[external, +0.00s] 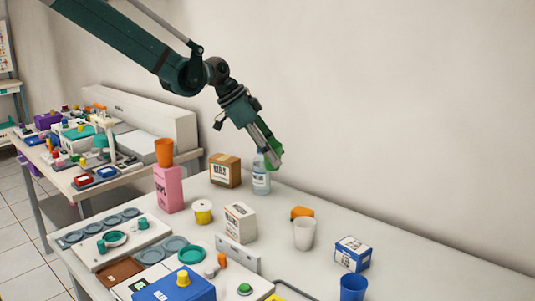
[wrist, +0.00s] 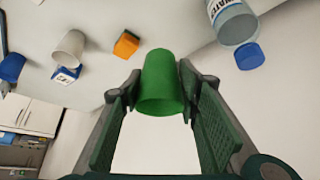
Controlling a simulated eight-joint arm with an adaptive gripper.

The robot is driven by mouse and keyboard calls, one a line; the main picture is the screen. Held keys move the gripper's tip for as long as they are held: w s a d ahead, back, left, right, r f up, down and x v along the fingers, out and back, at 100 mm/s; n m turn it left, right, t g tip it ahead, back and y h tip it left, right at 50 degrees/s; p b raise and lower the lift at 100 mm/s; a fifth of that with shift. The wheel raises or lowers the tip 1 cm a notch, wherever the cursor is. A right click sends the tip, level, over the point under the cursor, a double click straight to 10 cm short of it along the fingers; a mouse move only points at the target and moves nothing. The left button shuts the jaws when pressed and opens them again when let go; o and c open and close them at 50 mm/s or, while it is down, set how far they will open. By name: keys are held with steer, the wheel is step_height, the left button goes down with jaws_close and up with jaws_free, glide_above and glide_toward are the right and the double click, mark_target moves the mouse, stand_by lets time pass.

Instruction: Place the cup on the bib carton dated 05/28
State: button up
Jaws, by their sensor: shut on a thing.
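A green cup (wrist: 160,88) is held between the two fingers of my gripper (wrist: 162,100), which is shut on it. In the external view the green cup (external: 275,157) is up in the air by the top of a clear bottle (external: 261,180); my gripper (external: 268,148) is tilted downward there. Several cartons stand on the table: a brown one (external: 225,171), a white one (external: 240,222), a blue and white one (external: 352,254) and a pink one (external: 168,188) with an orange cup (external: 164,152) on top. Their printing is too small to read, so I cannot tell which is dated 05/28.
A white cup (external: 304,233) stands before an orange block (external: 302,213). A blue cup (external: 353,287) is at the front. A yellow and white jar (external: 203,211), trays and a blue box (external: 182,287) crowd the left front. The table's back right is clear beside the wall.

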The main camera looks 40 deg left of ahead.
step_height(320, 180, up, 12)
steer(key=p, duration=1.2)
glide_above(232, 157)
steer(key=s+a, duration=0.2)
step_height(232, 157, down, 4)
steer(key=f, duration=0.1)
steer(key=shift+s+d+f, duration=0.1)
steer(key=shift+d+f, duration=0.05)
steer(key=shift+f, duration=0.1)
steer(key=shift+f, duration=3.15)
steer(key=shift+f, duration=0.1)
steer(key=shift+f, duration=1.75)
steer(key=shift+f, duration=0.25)
